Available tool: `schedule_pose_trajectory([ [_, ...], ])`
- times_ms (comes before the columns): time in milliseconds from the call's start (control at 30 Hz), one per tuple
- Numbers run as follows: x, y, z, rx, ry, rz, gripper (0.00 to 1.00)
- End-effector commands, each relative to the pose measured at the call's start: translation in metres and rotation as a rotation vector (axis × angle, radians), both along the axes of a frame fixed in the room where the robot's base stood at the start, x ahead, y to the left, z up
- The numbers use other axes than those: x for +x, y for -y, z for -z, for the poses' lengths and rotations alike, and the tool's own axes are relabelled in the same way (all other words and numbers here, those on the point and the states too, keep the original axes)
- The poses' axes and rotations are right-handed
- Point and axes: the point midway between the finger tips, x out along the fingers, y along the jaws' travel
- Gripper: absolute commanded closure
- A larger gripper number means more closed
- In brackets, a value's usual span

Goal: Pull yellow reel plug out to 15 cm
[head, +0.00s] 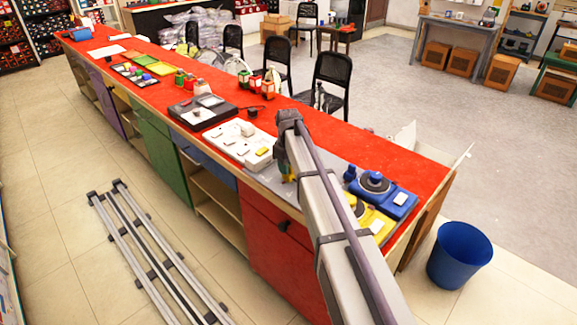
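The yellow reel (376,222) lies on the grey mat at the near end of the red counter, partly hidden behind my arm. My gripper (286,177) points down over the grey mat, to the left of the yellow reel. A small yellow piece shows at its fingertips; I cannot tell whether this is the reel's plug or part of the gripper. The fingers are too small and shaded to show whether they are open or shut. No cable between reel and gripper can be made out.
A blue reel (393,201) with a dark round top sits just behind the yellow one. A white panel with sockets (232,139) lies left of my gripper. A black case (203,113) and small coloured bottles stand farther along. A blue bin (460,256) stands on the floor at right.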

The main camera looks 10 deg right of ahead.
Motion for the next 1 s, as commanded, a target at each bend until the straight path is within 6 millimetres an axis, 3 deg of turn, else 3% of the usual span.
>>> schedule_pose_trajectory([
  [367, 0.0, 0.0, -0.008, 0.0, 0.0, 0.0, 0.57],
  [800, 0.0, 0.0, -0.104, 0.0, 0.0, 0.0, 0.57],
  [1000, 0.0, 0.0, -0.11, 0.0, 0.0, 0.0, 0.57],
])
